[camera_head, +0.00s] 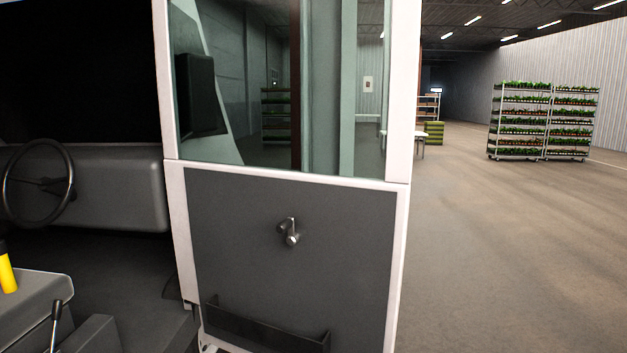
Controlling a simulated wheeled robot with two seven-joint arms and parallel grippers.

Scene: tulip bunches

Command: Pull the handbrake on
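I look into a vehicle cab from its open door. A short lever (55,322) with a black grip and a thin metal shaft stands upright on a low dark console at the bottom left. A yellow post with a black top (8,272) stands at the left edge, partly cut off. Either could be the handbrake; I cannot tell which, nor whether it is on. Neither of my grippers is in view.
The white-framed cab door (290,260) stands open, with a metal handle (289,232) and a low pocket. A steering wheel (38,184) is at the left. Plant trolleys (543,120) stand far right. The floor (510,250) right of the door is clear.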

